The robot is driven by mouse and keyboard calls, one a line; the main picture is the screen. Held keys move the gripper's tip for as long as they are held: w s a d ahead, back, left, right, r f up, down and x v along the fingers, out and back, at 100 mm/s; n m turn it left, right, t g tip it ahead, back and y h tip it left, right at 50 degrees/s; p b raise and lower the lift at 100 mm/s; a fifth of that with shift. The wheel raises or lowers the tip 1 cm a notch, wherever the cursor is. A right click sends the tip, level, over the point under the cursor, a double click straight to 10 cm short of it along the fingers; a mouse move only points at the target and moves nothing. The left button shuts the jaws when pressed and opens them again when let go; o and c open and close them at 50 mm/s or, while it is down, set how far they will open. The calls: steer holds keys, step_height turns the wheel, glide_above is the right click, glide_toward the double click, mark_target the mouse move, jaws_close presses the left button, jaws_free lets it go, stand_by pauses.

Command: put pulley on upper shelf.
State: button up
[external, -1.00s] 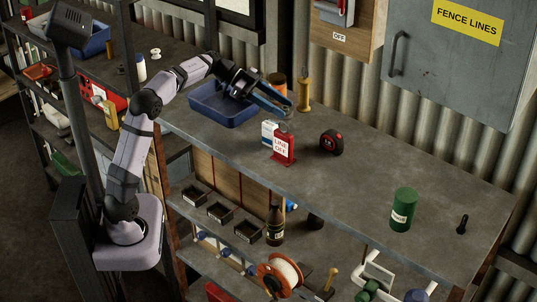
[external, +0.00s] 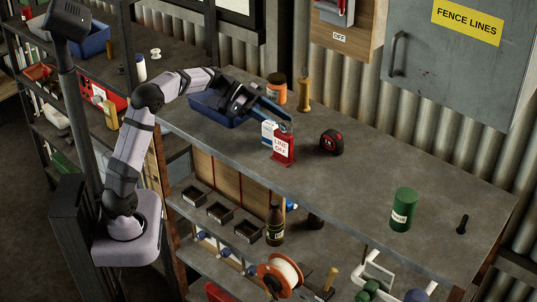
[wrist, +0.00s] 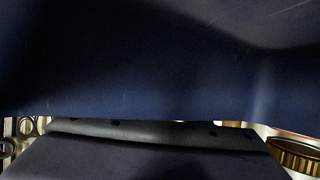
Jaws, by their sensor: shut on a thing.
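My gripper (external: 284,117) reaches across the bench top from the left, its long blue jaws pointing right and down. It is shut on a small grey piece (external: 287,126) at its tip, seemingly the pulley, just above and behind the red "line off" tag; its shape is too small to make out. In the wrist view a dark blue surface (wrist: 150,65) fills most of the picture, too close to identify. The bench top (external: 340,185) and a lower shelf (external: 205,255) beneath it both show in the external view; which one counts as the upper shelf is not labelled.
A red tag (external: 284,149) and white box (external: 268,132) stand by the jaws. A blue tray (external: 213,110) lies behind my wrist. An orange jar (external: 277,88), yellow post (external: 304,92), tape measure (external: 331,141) and green can (external: 403,208) stand around. The bench's front right is mostly clear.

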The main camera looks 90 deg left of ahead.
steer(key=shift+f+b, duration=0.2)
steer(key=shift+b, duration=0.25)
steer(key=o, duration=1.2)
steer(key=shift+c, duration=0.2)
